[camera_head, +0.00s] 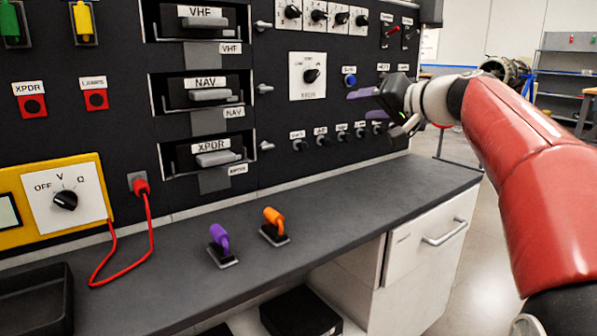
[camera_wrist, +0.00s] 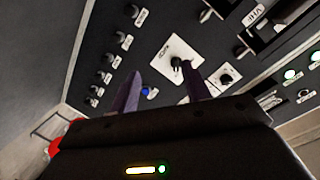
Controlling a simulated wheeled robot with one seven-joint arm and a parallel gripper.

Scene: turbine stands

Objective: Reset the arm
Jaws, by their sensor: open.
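My red arm (camera_head: 515,150) reaches in from the right in the head view. My gripper (camera_head: 362,104) is in front of the right part of the black panel, near the blue button (camera_head: 349,80). Its two purple fingers also show in the wrist view (camera_wrist: 160,88), standing apart with nothing between them. Beyond the fingers in the wrist view are the blue button (camera_wrist: 149,92) and a white plate with a black rotary knob (camera_wrist: 177,62). I cannot tell whether a finger touches the panel.
The dark bench top (camera_head: 330,215) bears a purple-handled switch (camera_head: 221,240) and an orange-handled switch (camera_head: 274,222). A black tray (camera_head: 38,300) and a yellow meter (camera_head: 60,200) with a red lead (camera_head: 149,235) are at left. A white drawer (camera_head: 425,240) is below. Open floor lies at right.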

